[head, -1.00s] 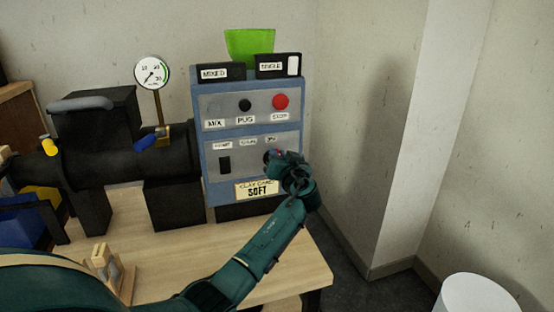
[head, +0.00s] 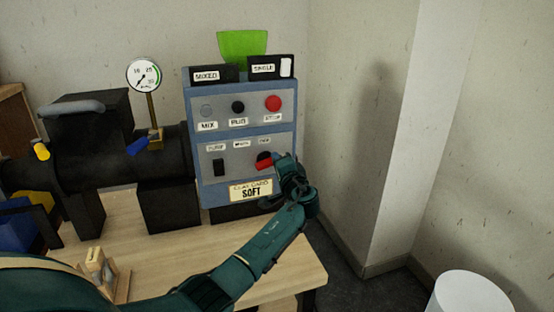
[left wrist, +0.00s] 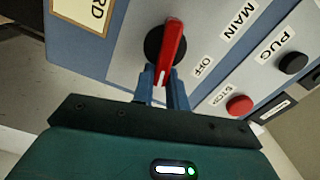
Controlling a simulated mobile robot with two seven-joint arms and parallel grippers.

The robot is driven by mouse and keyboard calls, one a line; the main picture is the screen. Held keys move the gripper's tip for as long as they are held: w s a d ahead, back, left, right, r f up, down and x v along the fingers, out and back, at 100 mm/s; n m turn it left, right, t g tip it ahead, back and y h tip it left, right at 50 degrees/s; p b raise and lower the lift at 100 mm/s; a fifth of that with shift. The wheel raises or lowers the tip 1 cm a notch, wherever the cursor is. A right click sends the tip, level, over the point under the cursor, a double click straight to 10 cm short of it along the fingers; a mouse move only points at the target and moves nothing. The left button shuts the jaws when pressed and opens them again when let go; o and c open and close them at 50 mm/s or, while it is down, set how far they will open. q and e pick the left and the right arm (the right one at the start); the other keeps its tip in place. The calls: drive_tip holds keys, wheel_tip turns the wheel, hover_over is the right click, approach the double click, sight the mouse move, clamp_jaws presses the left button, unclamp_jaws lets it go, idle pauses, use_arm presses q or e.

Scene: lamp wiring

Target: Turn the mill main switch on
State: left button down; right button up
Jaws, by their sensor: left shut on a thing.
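The main switch is a red lever handle (head: 264,162) on a round black base, low on the right of the blue mill control panel (head: 247,140). In the left wrist view, the red handle (left wrist: 171,48) stands across its black base (left wrist: 154,44), beside the labels MAIN (left wrist: 237,20) and OFF (left wrist: 203,67). My left gripper (head: 279,165) is at the handle's right side. Its fingers (left wrist: 164,82) are shut on the near end of the handle, one on each side. In the head view the handle lies nearly level, tilted slightly. My right gripper is not in view.
The black mill body (head: 110,160) and gauge (head: 143,75) stand left. Open floor lies right of the table (head: 150,257).

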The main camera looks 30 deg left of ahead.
use_arm(q)
drive_tip(key=m, duration=0.2)
drive_tip(key=shift+f+m+p, duration=0.35)
drive_tip(key=shift+f+m, duration=0.05)
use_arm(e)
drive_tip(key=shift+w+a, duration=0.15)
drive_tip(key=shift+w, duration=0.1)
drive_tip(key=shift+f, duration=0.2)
use_arm(q)
drive_tip(key=c, duration=1.4)
unclamp_jaws()
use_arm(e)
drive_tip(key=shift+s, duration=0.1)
use_arm(q)
drive_tip(key=shift+d, duration=0.1)
drive_tip(key=p+v, duration=0.1)
drive_tip(key=v, duration=1.2)
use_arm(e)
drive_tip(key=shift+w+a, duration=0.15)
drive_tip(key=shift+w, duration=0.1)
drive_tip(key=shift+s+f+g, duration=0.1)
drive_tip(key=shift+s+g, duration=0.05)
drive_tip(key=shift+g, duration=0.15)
